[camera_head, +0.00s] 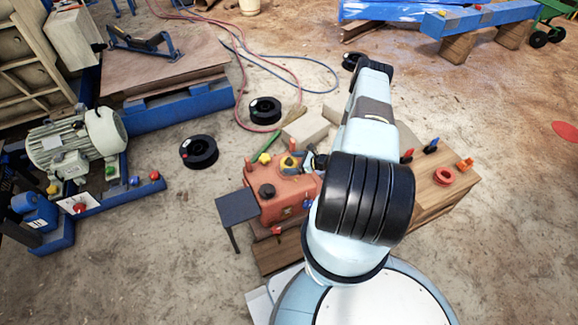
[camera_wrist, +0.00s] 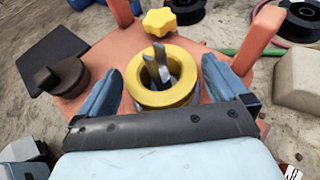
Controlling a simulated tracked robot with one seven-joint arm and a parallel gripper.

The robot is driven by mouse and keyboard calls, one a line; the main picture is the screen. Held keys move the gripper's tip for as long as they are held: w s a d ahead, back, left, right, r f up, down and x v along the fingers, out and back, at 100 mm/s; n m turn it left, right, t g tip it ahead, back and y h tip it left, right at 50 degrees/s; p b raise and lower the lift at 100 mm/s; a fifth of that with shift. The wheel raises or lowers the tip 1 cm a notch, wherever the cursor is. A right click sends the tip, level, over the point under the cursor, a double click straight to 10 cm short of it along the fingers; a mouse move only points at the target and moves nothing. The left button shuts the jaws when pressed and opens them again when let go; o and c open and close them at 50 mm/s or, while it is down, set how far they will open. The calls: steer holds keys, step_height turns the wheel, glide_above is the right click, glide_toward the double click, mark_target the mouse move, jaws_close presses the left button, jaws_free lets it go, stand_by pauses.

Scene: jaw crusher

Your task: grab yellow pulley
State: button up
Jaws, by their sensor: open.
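The yellow pulley (camera_wrist: 162,97) sits on top of an orange machine body (camera_wrist: 205,40), with a grey metal piece standing up through its hole. It also shows in the head view as a small yellow ring (camera_head: 289,162). My gripper (camera_wrist: 161,76) is open, with one blue finger on each side of the pulley. Small gaps seem to show between fingers and pulley; I cannot tell how far down the fingertips reach. In the head view my gripper (camera_head: 309,160) is beside the pulley, partly hidden by my arm.
A yellow star knob (camera_wrist: 159,21) stands just beyond the pulley. Orange posts (camera_wrist: 258,40) rise near both fingers, and a dark knob (camera_wrist: 62,78) is at left. A wooden bench (camera_head: 440,190) with small red and orange parts stands at right. Black spools (camera_head: 199,152) lie on the floor.

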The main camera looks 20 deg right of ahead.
steer(key=shift+x, duration=1.05)
steer(key=shift+c, duration=0.2)
steer(key=c, duration=1.4)
